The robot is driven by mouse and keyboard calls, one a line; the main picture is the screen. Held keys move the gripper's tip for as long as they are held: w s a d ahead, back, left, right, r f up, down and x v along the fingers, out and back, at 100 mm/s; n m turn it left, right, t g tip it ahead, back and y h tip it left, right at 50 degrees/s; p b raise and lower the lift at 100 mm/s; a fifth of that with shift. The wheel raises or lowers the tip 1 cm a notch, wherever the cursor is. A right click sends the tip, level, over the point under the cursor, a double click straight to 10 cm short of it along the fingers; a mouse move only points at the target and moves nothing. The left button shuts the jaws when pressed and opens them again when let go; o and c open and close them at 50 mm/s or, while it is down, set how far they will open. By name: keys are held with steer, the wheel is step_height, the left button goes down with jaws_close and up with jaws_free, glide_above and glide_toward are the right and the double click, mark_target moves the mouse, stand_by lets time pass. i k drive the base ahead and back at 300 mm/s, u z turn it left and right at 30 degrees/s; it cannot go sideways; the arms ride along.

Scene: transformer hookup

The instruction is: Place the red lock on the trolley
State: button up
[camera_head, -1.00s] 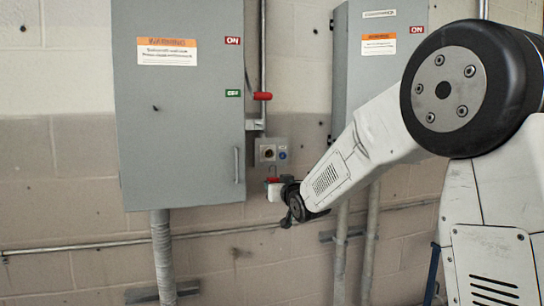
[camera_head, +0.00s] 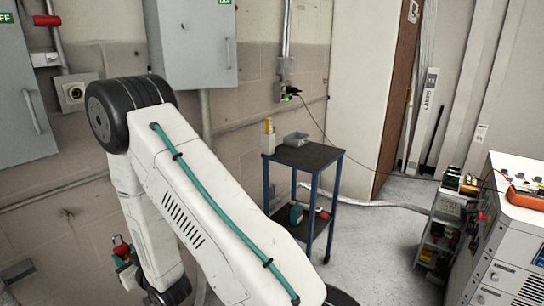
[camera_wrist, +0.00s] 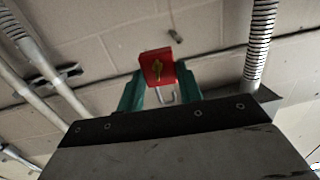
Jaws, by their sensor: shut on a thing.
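A grey tray (camera_head: 296,140) and a yellow-and-white bottle (camera_head: 268,138) stand on the trolley's top; tools lie on its lower shelf. The top's right part is bare. Grey cabinets (camera_head: 195,45) hang on the wall.

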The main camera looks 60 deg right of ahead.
mark_target(308, 161)
steer(key=k, duration=1.35)
steer(key=z, duration=1.35)
steer(key=i, duration=1.45)
